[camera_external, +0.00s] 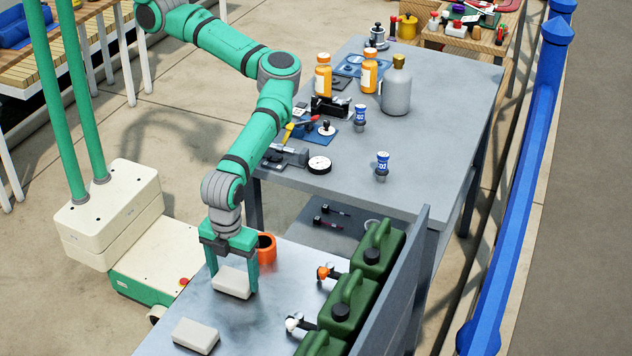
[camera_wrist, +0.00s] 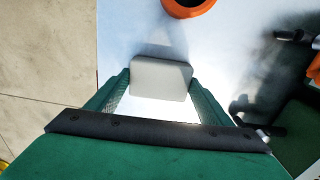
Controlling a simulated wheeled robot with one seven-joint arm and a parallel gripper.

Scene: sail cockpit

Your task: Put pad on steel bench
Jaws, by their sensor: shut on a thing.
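A white block-shaped pad (camera_external: 232,283) is between the two fingers of my green gripper (camera_external: 235,274), which is shut on it. The pad (camera_wrist: 160,80) also shows between the fingers in the wrist view, with a shadow beyond it. It is low over the near grey metal surface (camera_external: 270,318); I cannot tell whether it touches. A second, similar white pad (camera_external: 195,336) lies on that surface in front. A larger grey steel-looking bench (camera_external: 430,130) stands behind. I cannot tell which surface is the steel bench.
An orange cup (camera_external: 265,247) stands just behind my gripper. Green canisters (camera_external: 350,300) line the right side by an upright grey panel (camera_external: 400,290). The far bench holds orange bottles (camera_external: 323,75), a grey bottle (camera_external: 396,90) and tools; its right part is clear.

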